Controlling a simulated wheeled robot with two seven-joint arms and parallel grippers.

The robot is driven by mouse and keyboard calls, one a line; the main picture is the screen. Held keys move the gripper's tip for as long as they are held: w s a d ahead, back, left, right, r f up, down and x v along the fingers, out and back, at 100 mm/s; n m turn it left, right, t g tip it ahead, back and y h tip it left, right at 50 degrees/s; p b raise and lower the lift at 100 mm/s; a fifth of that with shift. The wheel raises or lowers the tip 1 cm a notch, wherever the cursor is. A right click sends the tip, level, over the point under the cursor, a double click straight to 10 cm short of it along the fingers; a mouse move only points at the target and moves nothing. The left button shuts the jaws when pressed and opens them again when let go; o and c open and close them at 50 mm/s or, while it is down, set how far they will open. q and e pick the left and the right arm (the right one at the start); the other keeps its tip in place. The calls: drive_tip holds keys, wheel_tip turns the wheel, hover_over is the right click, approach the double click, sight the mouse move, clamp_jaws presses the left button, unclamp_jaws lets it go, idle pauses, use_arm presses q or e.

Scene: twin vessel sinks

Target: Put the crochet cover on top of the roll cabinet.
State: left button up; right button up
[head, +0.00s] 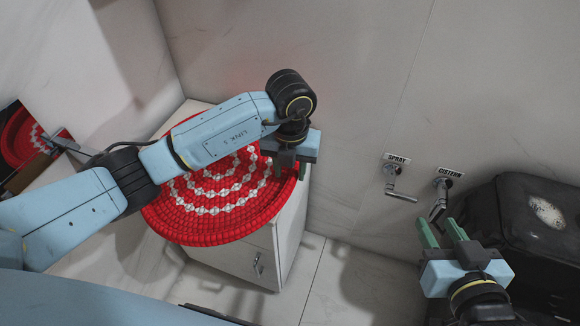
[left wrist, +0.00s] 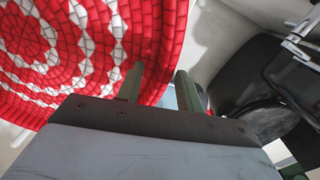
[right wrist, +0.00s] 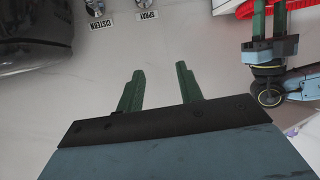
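The crochet cover (head: 219,224) is a round red mat with white rings. In the head view it lies over the top of the white roll cabinet (head: 289,236) and juts past its front and left edges. Contact beneath it is hidden. My left gripper (head: 285,170) is at the cover's right edge, fingers pointing down. The left wrist view shows its fingers (left wrist: 160,88) apart, with the cover (left wrist: 60,60) behind and to the left; touch cannot be told. My right gripper (head: 441,232) is open and empty, away from the cabinet; its spread fingers also show in the right wrist view (right wrist: 160,86).
A dark rounded toilet-like fixture (head: 530,225) stands at the right. The spray valve (head: 400,194) and cistern valve (head: 440,197) stick out of the back wall. A mirror-like panel (head: 25,140) at the left reflects the cover. Floor (head: 335,285) between cabinet and fixture is clear.

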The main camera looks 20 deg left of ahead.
use_arm(q)
drive_tip(key=shift+r, duration=0.15)
